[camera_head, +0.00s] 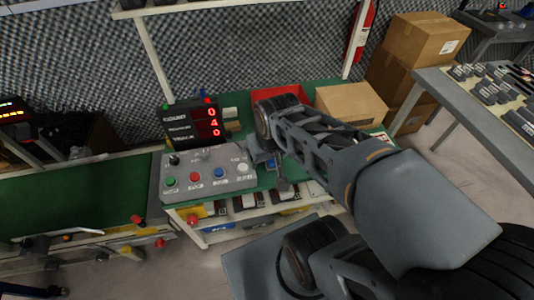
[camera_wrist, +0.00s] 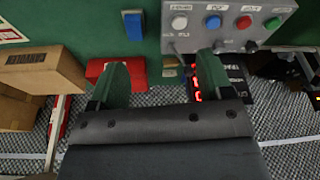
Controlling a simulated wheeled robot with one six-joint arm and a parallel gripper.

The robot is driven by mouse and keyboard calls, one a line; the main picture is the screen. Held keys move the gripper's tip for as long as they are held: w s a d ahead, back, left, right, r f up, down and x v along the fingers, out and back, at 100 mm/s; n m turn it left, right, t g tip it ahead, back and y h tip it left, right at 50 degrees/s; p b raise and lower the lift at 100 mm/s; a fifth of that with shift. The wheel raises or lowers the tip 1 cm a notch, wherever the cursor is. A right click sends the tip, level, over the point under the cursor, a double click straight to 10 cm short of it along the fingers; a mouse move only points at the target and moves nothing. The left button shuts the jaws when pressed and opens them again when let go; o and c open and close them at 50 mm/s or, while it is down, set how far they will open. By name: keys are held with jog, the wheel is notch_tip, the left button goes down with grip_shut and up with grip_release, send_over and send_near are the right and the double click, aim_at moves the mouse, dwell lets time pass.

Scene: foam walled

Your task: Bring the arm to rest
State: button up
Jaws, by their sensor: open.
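My arm reaches over a green-topped workbench (camera_head: 317,165) in the head view, bent, with its upper links in front of the bench's right part. My gripper (camera_head: 272,165) hangs over the bench just right of a grey control box (camera_head: 205,180). In the wrist view my gripper (camera_wrist: 160,82) has its two green-grey fingers wide apart with nothing between them. The control box also shows there (camera_wrist: 220,25), beyond the right finger. Whether a fingertip touches anything is unclear.
A display with red digits (camera_head: 192,122) stands behind the control box. Stacked cartons (camera_head: 420,40) and a grey table (camera_head: 480,100) are at the right. Floor (camera_head: 150,275) shows in front.

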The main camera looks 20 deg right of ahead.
notch_tip(320, 180, up, 11)
jog(key=p, duration=1)
jog(key=shift+a+t, duration=0.25)
jog(key=shift+t, duration=0.05)
jog(key=shift+s+r, duration=0.1)
